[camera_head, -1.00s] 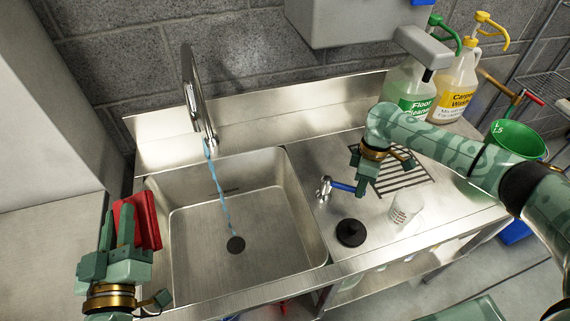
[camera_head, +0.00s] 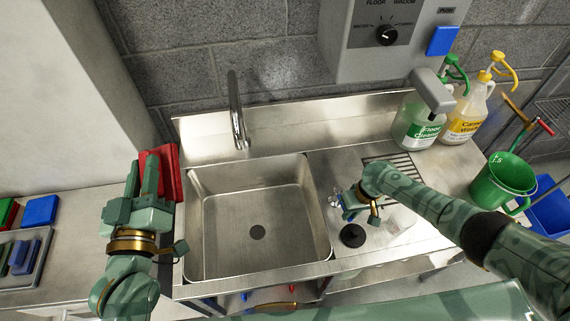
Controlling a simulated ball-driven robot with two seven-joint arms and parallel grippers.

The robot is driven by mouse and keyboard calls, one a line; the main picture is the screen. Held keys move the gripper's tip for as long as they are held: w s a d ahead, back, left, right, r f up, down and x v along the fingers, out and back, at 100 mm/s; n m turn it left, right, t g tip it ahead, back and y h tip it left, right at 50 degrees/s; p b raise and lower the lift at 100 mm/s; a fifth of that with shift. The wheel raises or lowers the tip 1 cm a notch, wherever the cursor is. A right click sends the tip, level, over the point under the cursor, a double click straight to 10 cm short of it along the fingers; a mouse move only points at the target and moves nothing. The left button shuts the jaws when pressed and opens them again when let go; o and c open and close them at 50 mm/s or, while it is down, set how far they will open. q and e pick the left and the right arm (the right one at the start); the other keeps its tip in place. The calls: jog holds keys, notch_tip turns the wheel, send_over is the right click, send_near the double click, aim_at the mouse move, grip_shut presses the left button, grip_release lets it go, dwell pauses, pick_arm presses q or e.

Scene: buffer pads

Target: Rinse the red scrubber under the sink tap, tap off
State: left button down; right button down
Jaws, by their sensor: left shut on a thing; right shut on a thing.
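My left gripper (camera_head: 148,190) is shut on the red scrubber (camera_head: 171,172), held left of the sink basin. The tap spout (camera_head: 237,110) rises at the back of the sink (camera_head: 258,205); no water shows under it, and the basin looks empty with a dark drain.
A black round stopper (camera_head: 353,235) and a white cup (camera_head: 400,219) sit close to my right gripper. A tray (camera_head: 20,260) with blue pads and a blue block (camera_head: 40,211) lie at the far left.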

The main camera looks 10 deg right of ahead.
pick_arm(q)
jog(key=shift+r+p, duration=0.45)
jog(key=shift+r, duration=0.25)
pick_arm(e)
jog(key=shift+a+m, duration=0.4)
jog(key=shift+m, duration=0.2)
jog(key=c, duration=1.4)
grip_release()
